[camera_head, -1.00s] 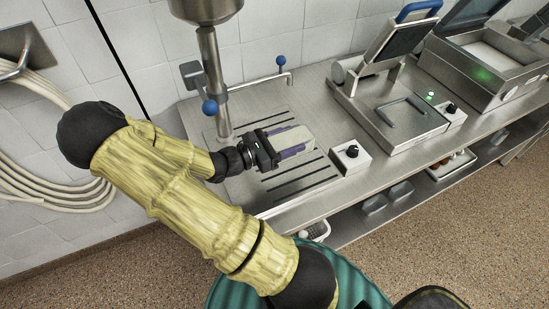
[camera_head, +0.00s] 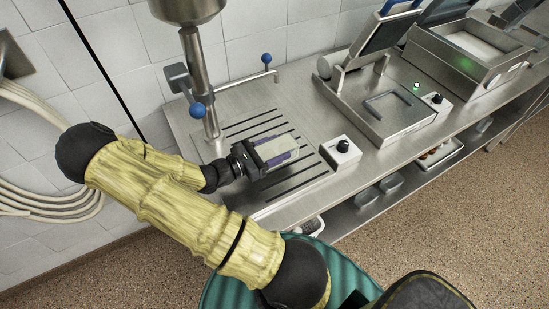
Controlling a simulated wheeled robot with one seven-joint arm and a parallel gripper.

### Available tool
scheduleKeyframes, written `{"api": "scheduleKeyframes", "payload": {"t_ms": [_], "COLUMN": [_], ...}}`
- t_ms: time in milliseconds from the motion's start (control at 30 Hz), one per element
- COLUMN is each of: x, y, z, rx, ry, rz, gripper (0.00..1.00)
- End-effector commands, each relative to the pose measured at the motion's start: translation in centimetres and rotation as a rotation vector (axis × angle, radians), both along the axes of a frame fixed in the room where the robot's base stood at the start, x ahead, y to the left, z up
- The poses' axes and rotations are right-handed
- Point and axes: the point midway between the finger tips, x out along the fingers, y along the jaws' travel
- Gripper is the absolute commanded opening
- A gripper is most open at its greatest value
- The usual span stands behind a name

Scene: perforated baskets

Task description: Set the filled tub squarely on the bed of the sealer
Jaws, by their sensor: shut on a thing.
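My gripper (camera_head: 281,153) is shut on a pale, whitish tub (camera_head: 276,146), with purple finger pads along its sides. The tub is over the slotted drain plate of the filling station; I cannot tell whether it touches the plate. Its contents cannot be made out. To the right, a steel sealer (camera_head: 405,121) stands on the counter with its dark lid (camera_head: 389,32) tilted up. Its flat bed carries a dark U-shaped frame (camera_head: 388,104), and no tub is on it. A green light glows beside its knob.
The filler's steel pipe (camera_head: 208,80) and blue-knobbed levers (camera_head: 196,110) stand just behind my gripper. A white box with a black knob (camera_head: 342,153) sits between the drain plate and sealer. Another machine (camera_head: 470,60) stands farther right. A lower shelf holds trays (camera_head: 440,154).

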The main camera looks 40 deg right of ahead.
Motion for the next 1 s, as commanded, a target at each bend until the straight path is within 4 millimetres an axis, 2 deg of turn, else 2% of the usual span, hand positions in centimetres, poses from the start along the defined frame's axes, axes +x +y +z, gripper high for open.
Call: {"api": "scheduleKeyframes", "payload": {"t_ms": [367, 567, 767, 1000], "x": [0.0, 0.0, -0.1, -0.1], "y": [0.0, -0.1, -0.1, -0.1], "z": [-0.4, -2.9, -3.9, -4.0], "rx": [-0.002, -0.003, -0.001, -0.001], "ry": [-0.001, 0.002, -0.001, -0.002], "rz": [-0.001, -0.002, -0.002, -0.002], "gripper": [0.22, 0.22, 0.22, 0.22]}}
